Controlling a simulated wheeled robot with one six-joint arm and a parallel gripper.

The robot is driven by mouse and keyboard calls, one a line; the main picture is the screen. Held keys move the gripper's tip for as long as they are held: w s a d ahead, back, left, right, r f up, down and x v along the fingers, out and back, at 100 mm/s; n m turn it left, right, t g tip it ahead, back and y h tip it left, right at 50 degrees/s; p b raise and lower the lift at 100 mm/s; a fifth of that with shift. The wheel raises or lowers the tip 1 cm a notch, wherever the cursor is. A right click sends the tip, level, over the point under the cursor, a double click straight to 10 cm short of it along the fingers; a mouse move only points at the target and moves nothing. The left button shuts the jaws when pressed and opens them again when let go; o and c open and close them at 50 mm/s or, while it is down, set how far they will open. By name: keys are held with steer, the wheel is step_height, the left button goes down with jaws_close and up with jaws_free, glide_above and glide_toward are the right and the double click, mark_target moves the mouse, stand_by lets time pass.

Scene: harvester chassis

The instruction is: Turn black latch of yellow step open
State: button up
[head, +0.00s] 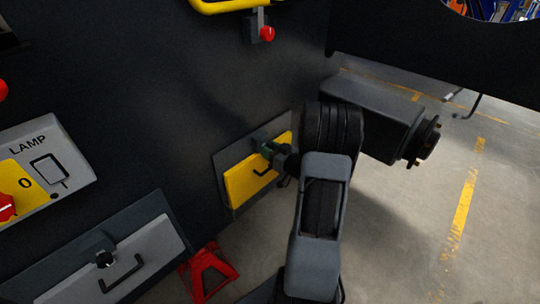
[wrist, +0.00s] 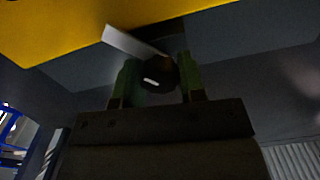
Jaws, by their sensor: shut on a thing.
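The yellow step (head: 248,184) is a panel in a dark frame on the chassis wall, with a black handle (head: 262,170) on its face. My gripper (head: 272,150) is at the step's upper edge, reached from the right. In the wrist view, the green fingers of my gripper (wrist: 158,82) are closed around a dark round latch (wrist: 160,74). In the head view the latch is mostly hidden behind the gripper.
A grey panel (head: 150,258) with its own black latch and handle is at lower left. A lamp switch box (head: 45,170) is above it. A red jack stand (head: 208,270) stands below. A dark beam with a hub (head: 385,115) is just right of my arm.

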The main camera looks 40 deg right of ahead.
steer(key=n+b, duration=0.6)
steer(key=shift+f, duration=0.25)
steer(key=n+b, duration=0.3)
steer(key=n, duration=0.1)
steer(key=shift+r+b, duration=0.2)
steer(key=shift+b, duration=0.2)
steer(key=o, duration=0.9)
steer(key=shift+r, duration=0.1)
steer(key=shift+o, duration=0.2)
steer(key=shift+s, duration=0.1)
steer(key=s+d+p, duration=0.2)
steer(key=s, duration=1.1)
steer(key=shift+s+d, duration=0.2)
steer(key=shift+d, duration=0.05)
